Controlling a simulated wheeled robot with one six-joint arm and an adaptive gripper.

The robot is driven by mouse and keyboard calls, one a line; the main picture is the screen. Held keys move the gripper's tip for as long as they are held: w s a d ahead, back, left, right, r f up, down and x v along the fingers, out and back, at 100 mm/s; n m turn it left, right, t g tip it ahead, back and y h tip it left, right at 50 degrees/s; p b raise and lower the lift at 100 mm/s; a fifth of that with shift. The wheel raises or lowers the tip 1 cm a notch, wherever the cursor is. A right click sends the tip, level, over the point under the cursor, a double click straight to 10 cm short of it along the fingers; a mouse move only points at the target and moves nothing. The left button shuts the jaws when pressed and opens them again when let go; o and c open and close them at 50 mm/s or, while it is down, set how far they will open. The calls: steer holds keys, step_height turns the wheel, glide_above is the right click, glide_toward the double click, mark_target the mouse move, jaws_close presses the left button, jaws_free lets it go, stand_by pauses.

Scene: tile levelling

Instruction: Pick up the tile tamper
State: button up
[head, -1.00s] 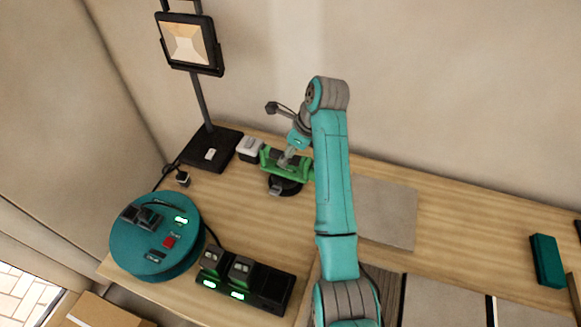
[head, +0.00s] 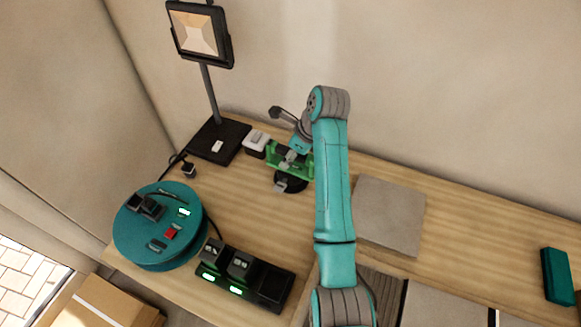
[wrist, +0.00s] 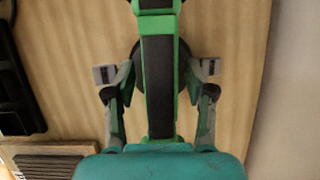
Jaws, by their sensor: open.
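The tile tamper (head: 275,149) stands on the wooden workbench, with a green body and a dark round base. In the wrist view its green-and-black handle (wrist: 158,80) runs up the middle of the picture, with part of the dark disc showing behind it. My gripper (wrist: 158,75) is open, with one finger on each side of the handle. Small gaps seem to remain between the fingers and the handle. In the head view my gripper (head: 291,157) is over the tamper and hides part of it.
A work lamp's black base (head: 218,141) and a small white-topped block (head: 256,141) stand beside the tamper. A teal cable reel (head: 158,228) and a black charger (head: 245,274) are at the front left. A grey tile (head: 388,214) lies right of my arm. A teal box (head: 557,275) is far right.

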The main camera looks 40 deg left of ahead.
jaws_close()
steer(key=shift+r, duration=0.15)
